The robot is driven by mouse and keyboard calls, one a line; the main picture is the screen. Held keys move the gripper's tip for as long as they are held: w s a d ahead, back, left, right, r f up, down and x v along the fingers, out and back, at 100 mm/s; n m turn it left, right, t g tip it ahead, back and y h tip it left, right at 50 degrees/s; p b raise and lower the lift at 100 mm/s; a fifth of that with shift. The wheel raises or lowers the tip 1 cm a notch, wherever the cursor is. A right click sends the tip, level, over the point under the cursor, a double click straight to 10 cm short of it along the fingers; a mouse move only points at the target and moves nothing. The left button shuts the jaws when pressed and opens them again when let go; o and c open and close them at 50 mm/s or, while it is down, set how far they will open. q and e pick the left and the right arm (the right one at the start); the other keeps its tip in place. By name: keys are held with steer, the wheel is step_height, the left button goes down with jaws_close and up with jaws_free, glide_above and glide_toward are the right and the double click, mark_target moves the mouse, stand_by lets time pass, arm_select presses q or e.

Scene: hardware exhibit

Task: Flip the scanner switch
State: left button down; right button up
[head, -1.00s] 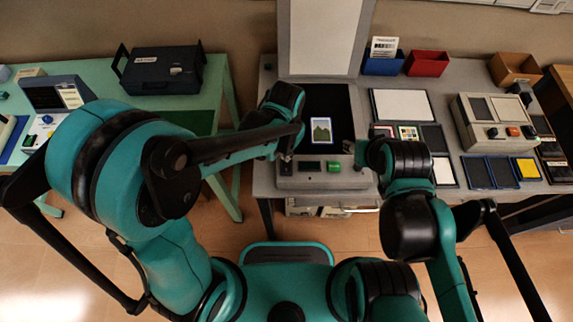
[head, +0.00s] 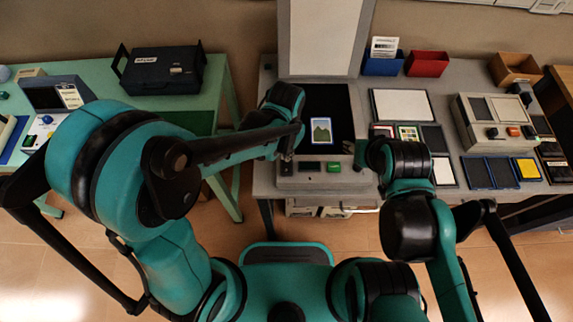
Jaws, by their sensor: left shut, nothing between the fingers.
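The scanner (head: 345,180) stands on the grey table with its pale lid (head: 318,38) raised. A card with a green picture (head: 321,131) lies on its dark bed. Its front panel shows a dark window (head: 308,167) and a green button (head: 333,167). My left gripper (head: 287,157) is shut and empty, pointing down at the left end of this panel. It covers that spot, so I cannot make out the switch or tell whether they touch. My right gripper (head: 358,153) is near the panel's right end, partly hidden by its arm; its fingers are unclear.
Right of the scanner lie a white panel (head: 403,105), a colour chart (head: 408,133) and dark trays. A blue bin (head: 383,66), a red bin (head: 427,64) and a grey control box (head: 492,118) stand farther right. A black case (head: 160,72) sits on the green table at left.

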arm_select(q)
steer(key=shift+f+b, duration=0.9)
steer(key=shift+f, duration=0.2)
stand_by(0.3)
steer(key=shift+r, duration=0.1)
step_height(320, 180, up, 7)
steer(key=p, duration=0.5)
stand_by(0.3)
steer(key=shift+a, duration=0.1)
stand_by(0.4)
steer(key=s+a+r+n+t+b, duration=0.2)
steer(key=a+r+n+t, duration=0.1)
steer(key=a, duration=0.6)
steer(key=s+a+r+n+t+b, duration=0.3)
steer(key=a+t, duration=0.1)
steer(key=a, duration=0.4)
steer(key=shift+a+b, duration=0.3)
steer(key=shift+a, duration=0.05)
steer(key=shift+s+r, duration=0.1)
